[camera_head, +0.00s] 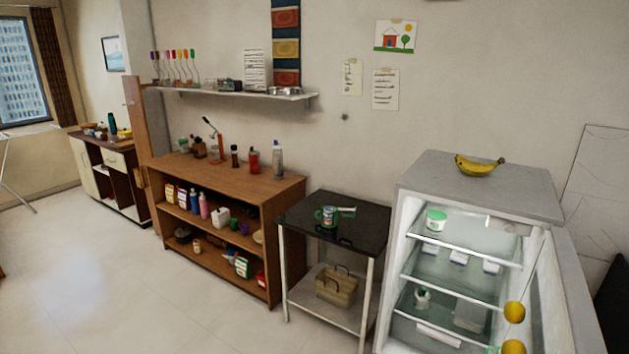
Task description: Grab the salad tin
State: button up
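No label reading salad tin can be made out. A round white tub with a green lid (436,221) stands on the top shelf of the open fridge, at the left. A small green and white can-like or mug-like item (326,216) stands on the black side table (370,232). I cannot tell which of these, if either, is the salad tin. My gripper is not in view.
The fridge (548,205) stands open, its door on the right holding yellow round fruit (514,312). Bananas (478,165) lie on top. A wooden shelf unit (285,190) holds bottles and boxes. A basket (337,287) sits under the table. The floor at left is clear.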

aim_at(328, 211)
jog(key=i+j, duration=0.35)
jog(key=i, duration=0.15)
jog(key=i+j, duration=0.35)
jog(key=i, duration=0.2)
jog(key=i+j, duration=0.35)
jog(key=i, duration=0.15)
jog(key=i+j+u, duration=0.1)
jog(key=i+j, duration=0.3)
jog(key=i, duration=0.15)
jog(key=i+l, duration=0.2)
jog(key=i, duration=0.25)
jog(key=i+l, duration=0.25)
jog(key=i, duration=0.25)
jog(key=i+l, duration=0.2)
jog(key=i, duration=0.25)
